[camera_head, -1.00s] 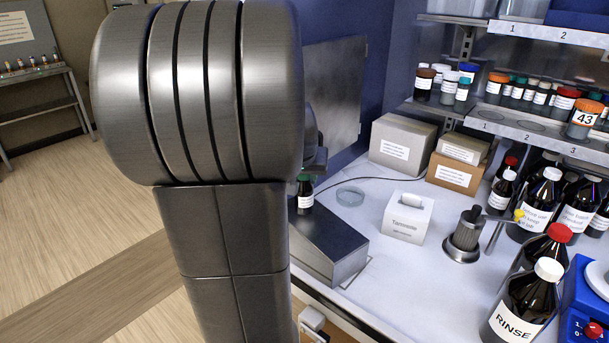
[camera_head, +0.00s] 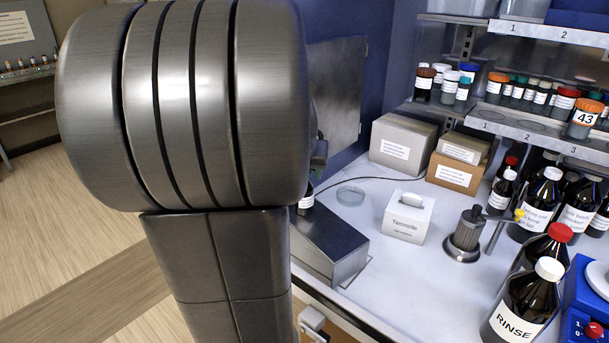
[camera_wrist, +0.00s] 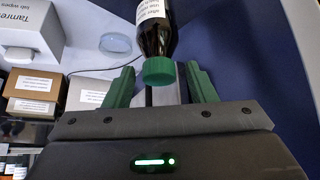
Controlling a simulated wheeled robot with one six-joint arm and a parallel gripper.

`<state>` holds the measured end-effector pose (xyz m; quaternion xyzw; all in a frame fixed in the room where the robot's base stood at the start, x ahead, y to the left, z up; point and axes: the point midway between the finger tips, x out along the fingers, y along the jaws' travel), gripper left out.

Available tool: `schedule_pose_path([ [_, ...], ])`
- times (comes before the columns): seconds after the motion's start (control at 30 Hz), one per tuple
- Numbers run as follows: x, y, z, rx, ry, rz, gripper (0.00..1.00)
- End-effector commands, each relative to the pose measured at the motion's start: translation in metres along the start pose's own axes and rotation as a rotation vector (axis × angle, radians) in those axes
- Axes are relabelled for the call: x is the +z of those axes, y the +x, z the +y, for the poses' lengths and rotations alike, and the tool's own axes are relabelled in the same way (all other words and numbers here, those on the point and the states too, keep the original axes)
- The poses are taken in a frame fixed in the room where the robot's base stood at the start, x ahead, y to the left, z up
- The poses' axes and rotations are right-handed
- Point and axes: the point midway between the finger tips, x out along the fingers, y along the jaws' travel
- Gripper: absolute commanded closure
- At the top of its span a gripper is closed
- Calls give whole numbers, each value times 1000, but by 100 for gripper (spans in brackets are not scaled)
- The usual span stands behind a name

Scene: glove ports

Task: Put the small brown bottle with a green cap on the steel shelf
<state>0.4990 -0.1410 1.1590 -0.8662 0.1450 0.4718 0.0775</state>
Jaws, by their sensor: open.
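The small brown bottle (camera_head: 306,201) stands on a dark steel box (camera_head: 332,244) at the bench's left end; in the head view my arm and gripper hide its cap. In the wrist view the bottle (camera_wrist: 153,35) shows a white label and a green cap. My gripper (camera_wrist: 159,72) is open, its two green fingers on either side of the cap with gaps showing. A small part of my gripper (camera_head: 319,155) shows above the bottle in the head view. The steel shelf (camera_head: 510,134), with numbered edge, stands at the back right.
Small bottles crowd the shelf's back; an orange-capped jar marked 43 (camera_head: 584,117) stands near its front. Round marked spots left of it are bare. Boxes (camera_head: 402,143), a wipes box (camera_head: 408,217), a glass dish (camera_head: 350,195) and large bottles (camera_head: 524,304) occupy the bench.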

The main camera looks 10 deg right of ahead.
Motion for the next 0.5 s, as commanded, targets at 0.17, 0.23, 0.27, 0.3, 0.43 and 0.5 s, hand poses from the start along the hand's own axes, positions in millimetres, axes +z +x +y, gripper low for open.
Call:
schedule_pose_path([
  [0.17, -1, -38, 0, -2, 0, 6, 49],
  [0.23, -1, -52, 0, -1, 0, 5, 49],
  [0.27, -1, -58, 0, -1, 0, 5, 49],
  [0.3, 0, -65, 0, -1, 0, 5, 49],
  [0.43, 0, -83, 0, -1, 0, 3, 49],
  [0.5, 0, -89, 0, -1, 0, 2, 49],
])
